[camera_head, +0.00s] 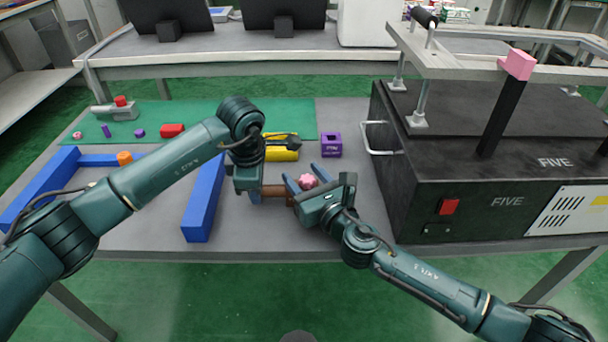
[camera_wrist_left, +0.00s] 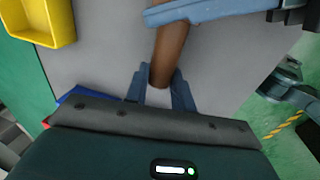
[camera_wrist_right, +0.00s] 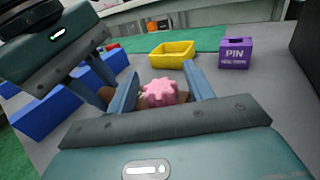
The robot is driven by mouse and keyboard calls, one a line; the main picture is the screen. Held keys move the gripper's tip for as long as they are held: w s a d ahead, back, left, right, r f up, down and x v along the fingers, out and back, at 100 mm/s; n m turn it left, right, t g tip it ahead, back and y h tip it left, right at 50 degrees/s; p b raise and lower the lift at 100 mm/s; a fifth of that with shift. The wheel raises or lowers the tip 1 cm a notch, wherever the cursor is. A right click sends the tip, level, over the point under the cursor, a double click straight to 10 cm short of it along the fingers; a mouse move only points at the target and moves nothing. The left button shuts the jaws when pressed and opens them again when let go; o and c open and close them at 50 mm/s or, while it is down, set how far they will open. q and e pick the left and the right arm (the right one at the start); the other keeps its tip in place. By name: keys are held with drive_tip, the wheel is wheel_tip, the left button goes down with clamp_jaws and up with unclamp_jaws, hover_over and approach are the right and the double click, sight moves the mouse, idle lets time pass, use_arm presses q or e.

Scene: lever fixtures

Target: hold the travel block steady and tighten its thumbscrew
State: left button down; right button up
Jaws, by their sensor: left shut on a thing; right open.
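The brown travel block (camera_head: 276,190) lies near the table's front edge, and its bar also shows in the left wrist view (camera_wrist_left: 168,50). My left gripper (camera_head: 262,192) is shut on the left end of this bar. The pink lobed thumbscrew (camera_head: 307,181) sits at the block's right end and shows in the right wrist view (camera_wrist_right: 160,92). My right gripper (camera_head: 303,177) is open with one finger on each side of the thumbscrew, with gaps visible beside it. The right gripper hides part of the block.
A yellow bin (camera_wrist_right: 172,54) and a purple PIN box (camera_head: 331,145) stand behind the block. Blue bars (camera_head: 203,200) lie to the left. A large black machine (camera_head: 440,190) with a raised frame fills the right side.

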drive_tip(key=shift+w+a, duration=0.1)
drive_tip(key=shift+w, duration=0.15)
drive_tip(key=shift+c, duration=0.5)
drive_tip(key=c, duration=0.9)
drive_tip(key=shift+m+t+h, duration=0.3)
drive_tip(key=shift+m+h, duration=0.1)
drive_tip(key=shift+h, duration=0.1)
drive_tip(key=m+t+h, duration=0.1)
drive_tip(key=m+h, duration=0.1)
drive_tip(key=h, duration=0.2)
drive_tip(key=shift+m, duration=0.4)
drive_tip(key=shift+d+m+h, duration=0.2)
drive_tip(key=shift+m+h, duration=0.75)
drive_tip(key=shift+h, duration=0.55)
drive_tip(key=shift+d+m+h, duration=0.2)
drive_tip(key=shift+m+h, duration=0.7)
drive_tip(key=shift+h, duration=0.6)
drive_tip(key=shift+d+m+h, duration=0.2)
drive_tip(key=shift+m+h, duration=0.75)
drive_tip(key=shift+h, duration=0.55)
